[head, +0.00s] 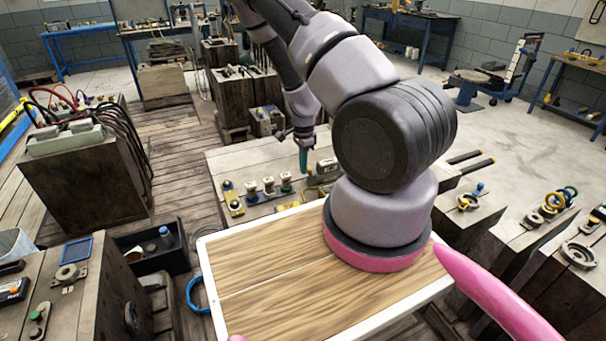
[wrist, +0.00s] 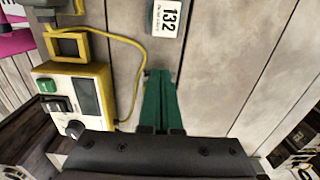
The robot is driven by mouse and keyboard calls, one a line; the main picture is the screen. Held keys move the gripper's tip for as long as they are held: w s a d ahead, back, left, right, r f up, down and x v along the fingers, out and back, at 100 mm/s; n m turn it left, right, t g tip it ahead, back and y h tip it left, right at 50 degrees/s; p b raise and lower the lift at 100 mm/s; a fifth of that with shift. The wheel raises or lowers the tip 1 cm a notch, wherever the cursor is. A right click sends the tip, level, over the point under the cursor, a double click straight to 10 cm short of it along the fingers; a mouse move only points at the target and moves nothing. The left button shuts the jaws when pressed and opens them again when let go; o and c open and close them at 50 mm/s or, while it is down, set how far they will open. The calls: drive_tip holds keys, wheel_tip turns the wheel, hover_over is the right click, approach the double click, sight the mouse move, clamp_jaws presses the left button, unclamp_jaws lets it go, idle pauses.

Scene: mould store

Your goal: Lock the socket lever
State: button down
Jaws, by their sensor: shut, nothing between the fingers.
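My gripper (head: 303,168) is shut and empty above the wooden bench top, with its green fingers pointing down. In the wrist view its fingertips (wrist: 159,76) lie over bare planks. Left of them is a yellow-edged control box (wrist: 75,98) with a green button, a dark switch and a black knob. A yellow cable loops from a yellow-framed square part (wrist: 68,46) to beside the box. A grey part (wrist: 48,4) is cut off at the top left. I cannot tell which part is the socket lever, or its position.
In the head view, small fittings (head: 268,186) and a yellow device (head: 233,198) stand left of my gripper. A white-rimmed wooden board (head: 222,328) is nearer.

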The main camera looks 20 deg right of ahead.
drive_tip(key=shift+d+r, duration=0.1)
drive_tip(key=shift+d, duration=0.25)
drive_tip(key=shift+a, duration=0.15)
drive_tip(key=shift+a+r, duration=0.3)
drive_tip(key=shift+a, duration=0.15)
wheel_tip(320, 180, up, 7)
idle(0.7)
idle(0.4)
